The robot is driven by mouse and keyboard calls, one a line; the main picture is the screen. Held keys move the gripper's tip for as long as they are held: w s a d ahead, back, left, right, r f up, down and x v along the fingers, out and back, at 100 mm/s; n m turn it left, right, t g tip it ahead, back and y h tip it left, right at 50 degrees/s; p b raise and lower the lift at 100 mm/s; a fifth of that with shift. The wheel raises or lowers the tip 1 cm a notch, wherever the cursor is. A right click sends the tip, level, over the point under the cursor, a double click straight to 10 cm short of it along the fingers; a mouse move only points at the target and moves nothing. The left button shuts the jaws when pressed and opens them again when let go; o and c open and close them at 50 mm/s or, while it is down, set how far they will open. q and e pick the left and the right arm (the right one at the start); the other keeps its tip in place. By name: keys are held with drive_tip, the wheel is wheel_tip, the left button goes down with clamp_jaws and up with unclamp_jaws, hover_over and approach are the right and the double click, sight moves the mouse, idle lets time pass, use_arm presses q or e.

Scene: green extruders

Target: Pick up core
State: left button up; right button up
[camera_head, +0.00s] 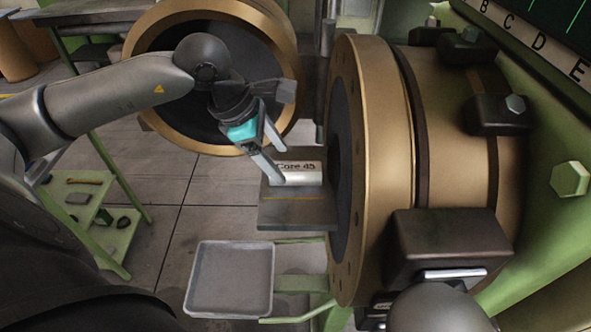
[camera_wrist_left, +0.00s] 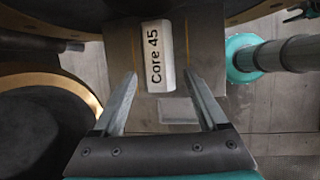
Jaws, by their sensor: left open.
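The core (camera_head: 300,176) is a short whitish piece labelled "Core 45". It lies on a dark grey shelf (camera_head: 290,214) in front of the open bronze-rimmed barrel on the right. In the left wrist view the core (camera_wrist_left: 157,52) lies ahead, between the lines of the two fingers. My left gripper (camera_head: 281,166) is open, with its fingertips at the core's left end. In the left wrist view the gripper (camera_wrist_left: 160,75) has a finger on either side of the core's near end. I cannot tell if they touch it. My right gripper is not in view.
The large bronze-rimmed barrel (camera_head: 369,170) stands close to the right of the core. A round bronze-rimmed door (camera_head: 282,60) stands behind my left arm. An empty grey tray (camera_head: 190,285) is below the shelf. A green rack (camera_head: 115,250) stands at left.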

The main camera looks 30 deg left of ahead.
sight(288, 167)
use_arm(q)
drive_tip(key=shift+w+p+x, duration=0.2)
drive_tip(key=shift+p+x, duration=0.45)
drive_tip(key=shift+x, duration=1.65)
drive_tip(key=shift+d+r, duration=0.1)
clamp_jaws()
drive_tip(key=shift+r, duration=0.1)
